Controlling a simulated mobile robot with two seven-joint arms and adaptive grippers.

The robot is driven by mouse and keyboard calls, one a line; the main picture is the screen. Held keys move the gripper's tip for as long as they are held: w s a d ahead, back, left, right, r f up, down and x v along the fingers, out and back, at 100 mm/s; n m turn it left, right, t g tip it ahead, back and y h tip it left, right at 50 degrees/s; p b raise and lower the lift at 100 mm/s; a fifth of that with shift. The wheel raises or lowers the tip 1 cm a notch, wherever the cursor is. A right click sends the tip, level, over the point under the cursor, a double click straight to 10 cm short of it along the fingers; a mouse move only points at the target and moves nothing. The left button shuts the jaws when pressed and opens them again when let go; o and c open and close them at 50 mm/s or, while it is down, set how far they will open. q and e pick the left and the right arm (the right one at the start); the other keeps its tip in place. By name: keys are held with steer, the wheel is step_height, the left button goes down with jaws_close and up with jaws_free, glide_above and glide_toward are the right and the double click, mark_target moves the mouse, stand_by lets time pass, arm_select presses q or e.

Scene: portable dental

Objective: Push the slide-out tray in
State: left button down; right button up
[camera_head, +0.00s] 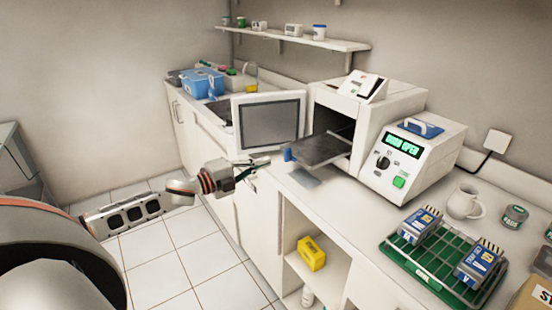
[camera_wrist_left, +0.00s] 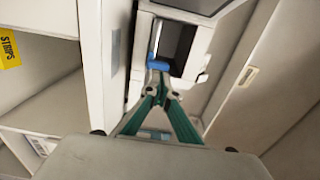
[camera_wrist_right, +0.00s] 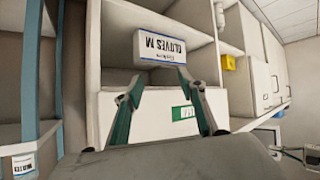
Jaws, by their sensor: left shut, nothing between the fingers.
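The dark grey slide-out tray (camera_head: 322,150) sticks out of the open chamber of a white sterilizer (camera_head: 392,98), above the counter. A blue handle (camera_head: 287,154) is on its outer end. My left gripper (camera_head: 267,161) is shut and empty, just to the left of the handle. In the left wrist view its fingertips (camera_wrist_left: 158,66) meet just below the blue handle (camera_wrist_left: 155,43); I cannot tell whether they touch it.
The sterilizer's door (camera_head: 270,123) stands open left of the tray, and its display reads "DOOR OPEN". A green rack (camera_head: 425,272) with blue packs, a white mug (camera_head: 464,203) and a jar (camera_head: 514,216) stand on the right of the counter. A yellow box (camera_head: 311,253) sits on the shelf below.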

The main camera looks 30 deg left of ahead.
arm_select(q)
steer(key=shift+p+x, duration=0.35)
steer(key=shift+x, duration=2.25)
arm_select(e)
steer(key=shift+r, duration=0.35)
